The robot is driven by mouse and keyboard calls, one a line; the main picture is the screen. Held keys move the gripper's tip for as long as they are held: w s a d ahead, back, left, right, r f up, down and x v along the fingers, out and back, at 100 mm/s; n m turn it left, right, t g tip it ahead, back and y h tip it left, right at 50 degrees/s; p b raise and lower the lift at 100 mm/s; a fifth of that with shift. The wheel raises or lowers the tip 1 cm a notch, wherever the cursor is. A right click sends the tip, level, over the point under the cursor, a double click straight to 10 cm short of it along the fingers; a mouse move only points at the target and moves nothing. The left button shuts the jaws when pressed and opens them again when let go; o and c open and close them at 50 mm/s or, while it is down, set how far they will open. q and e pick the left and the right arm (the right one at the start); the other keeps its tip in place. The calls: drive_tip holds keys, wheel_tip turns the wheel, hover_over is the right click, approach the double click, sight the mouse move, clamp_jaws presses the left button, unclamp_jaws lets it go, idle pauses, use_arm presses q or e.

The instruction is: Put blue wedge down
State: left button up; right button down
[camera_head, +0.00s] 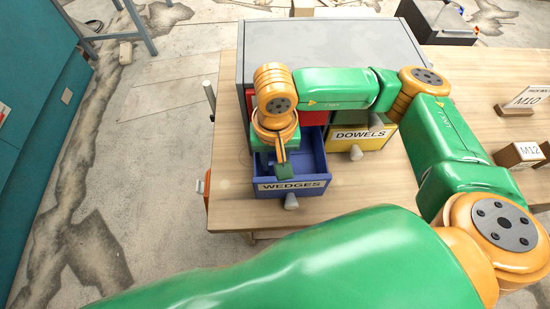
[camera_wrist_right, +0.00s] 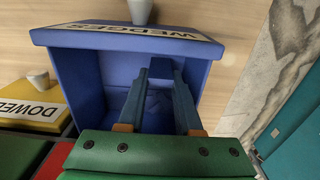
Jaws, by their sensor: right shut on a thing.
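My right gripper (camera_head: 283,168) points down into the open blue drawer labelled WEDGES (camera_head: 318,150). In the right wrist view, my right gripper (camera_wrist_right: 160,85) is shut on a small dark blue wedge (camera_wrist_right: 161,68), held between the fingertips. The wedge is seen against the drawer's interior, and the blue drawer (camera_wrist_right: 78,85) surrounds the fingers there. I cannot tell whether the wedge touches the drawer floor. My left gripper is not in view.
A grey cabinet (camera_head: 330,45) stands behind the drawer on the wooden table (camera_head: 385,190). A yellow DOWELS drawer (camera_head: 375,140) is to the right, with a red drawer (camera_head: 314,118) above. Boxes labelled M10 (camera_head: 515,108) and M12 (camera_head: 520,155) stand at the right.

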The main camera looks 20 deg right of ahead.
drive_tip(key=shift+f+b, duration=0.4)
drive_tip(key=shift+b, duration=0.1)
drive_tip(key=shift+r, duration=0.1)
drive_tip(key=c, duration=0.9)
unclamp_jaws()
drive_tip(key=shift+o, duration=0.2)
